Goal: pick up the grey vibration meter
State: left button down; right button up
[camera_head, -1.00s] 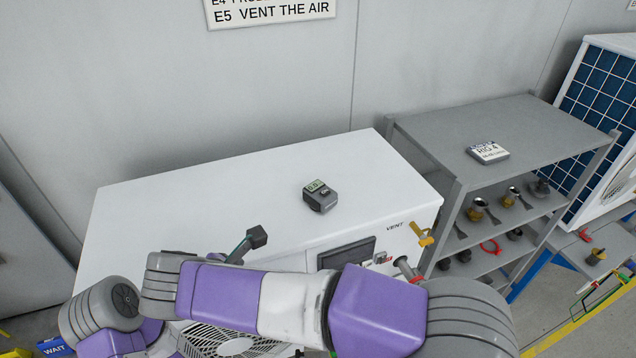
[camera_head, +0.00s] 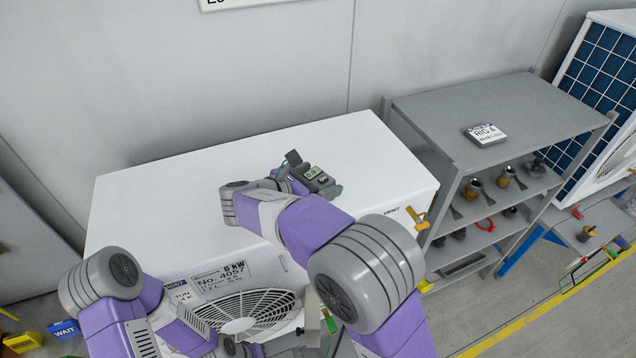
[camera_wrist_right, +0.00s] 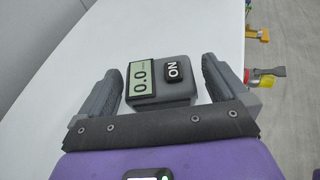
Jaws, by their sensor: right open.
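My right gripper (camera_wrist_right: 162,82) is open, with one finger on each side of the meter and a visible gap on both sides. In the head view the right gripper (camera_head: 301,172) is at the meter, partly hidden by its own wrist. My left arm is at the lower left, and its gripper cannot be made out clearly.
A grey shelf rack (camera_head: 490,115) stands to the right, with a labelled block (camera_head: 485,134) on top and several fittings below. A yellow vent valve (camera_head: 416,218) sticks out at the cabinet's right corner. The cabinet top left of the meter is clear.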

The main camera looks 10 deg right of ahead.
jog(key=shift+x, duration=1.45)
jog(key=c, duration=1.4)
